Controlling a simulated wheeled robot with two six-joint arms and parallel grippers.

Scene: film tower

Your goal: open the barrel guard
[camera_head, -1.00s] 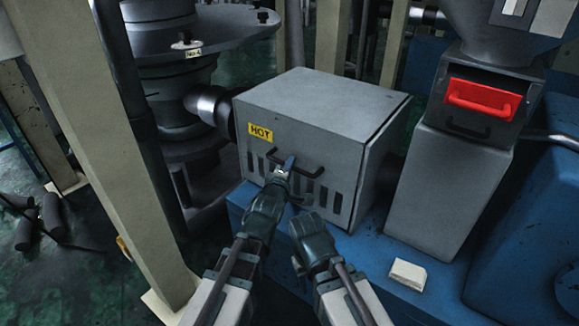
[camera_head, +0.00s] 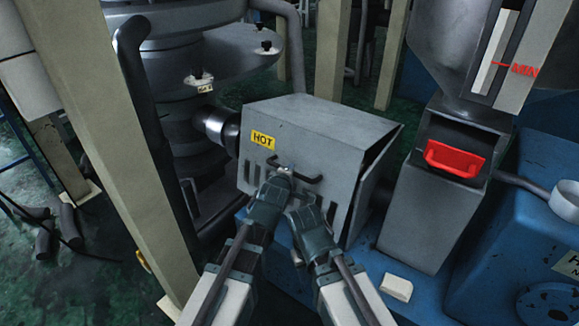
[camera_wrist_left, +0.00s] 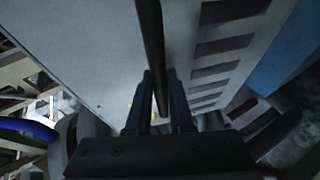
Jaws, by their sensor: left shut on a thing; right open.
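The barrel guard (camera_head: 315,165) is a grey metal box cover with a yellow HOT label (camera_head: 263,140) and slots low on its front. A dark wedge-shaped gap shows at its right side, so it looks tilted slightly open. My left gripper (camera_head: 284,173) is shut on its black handle (camera_head: 312,180), near the handle's left end. In the left wrist view the handle bar (camera_wrist_left: 152,45) runs between the fingers (camera_wrist_left: 160,100). My right gripper (camera_head: 303,207) is open, just right of the left one in front of the slots; its fingertips are hard to make out.
A hopper base with a red-handled drawer (camera_head: 455,160) stands close on the right. A beige post (camera_head: 135,190) rises at the left. A small pale block (camera_head: 397,288) lies on the blue machine bed (camera_head: 365,262). A dark round column (camera_head: 180,135) stands behind left.

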